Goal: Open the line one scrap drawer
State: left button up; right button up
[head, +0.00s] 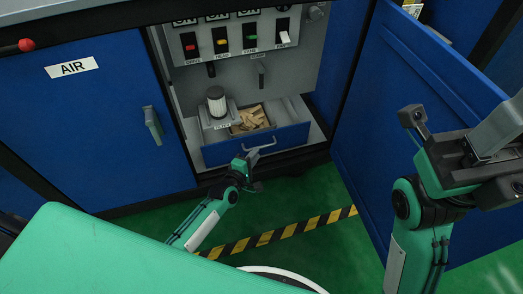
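The scrap drawer (222,153) has a blue front and stands pulled out inside the open cabinet. Tan scrap pieces (250,119) lie in a bin behind its front. Its pale bar handle (261,146) is on the front face. My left gripper (251,159) is at the handle, coming from below; whether its fingers close around the bar is too small to tell. My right gripper (499,152) is raised at the right, in front of the open blue door, away from the drawer and partly cut off by the picture edge.
The open door (405,110) stands at the right. The left door (95,125), marked AIR, is shut. A switch panel (245,45) is above the drawer. A white-and-black cylinder (217,103) stands left of the scraps. Yellow-black floor tape (285,232) crosses the green floor.

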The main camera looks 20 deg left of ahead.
aim_at(262, 147)
pick_arm(q)
jog(key=b+x, duration=0.2)
jog(key=x, duration=0.3)
jog(key=shift+w, duration=0.3)
jog(key=shift+c, duration=0.2)
grip_shut()
jog(key=shift+d, duration=0.1)
